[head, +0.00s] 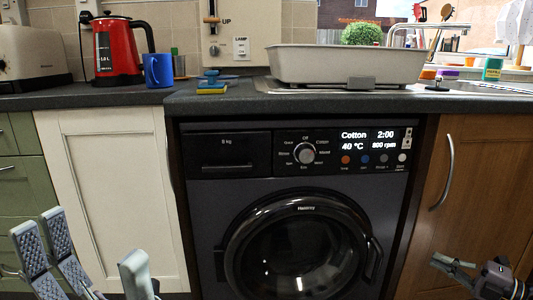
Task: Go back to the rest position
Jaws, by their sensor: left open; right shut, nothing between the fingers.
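My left gripper (98,262) is at the lower left of the head view, in front of the cream cabinet door. Its padded fingers are spread apart with nothing between them. My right gripper (452,264) is at the lower right, in front of the brown wooden cabinet door. Its fingers point left and are together, holding nothing. Both grippers are below the worktop level and look clear of the cabinets, though the exact gap cannot be told.
A dark washing machine (225,222) with a closed round door stands between the cream door (115,180) and the brown door (485,170). On the worktop (130,98) are a toaster (32,55), red kettle (118,45), blue mug (158,71), sponges (212,86) and a grey basin (345,64).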

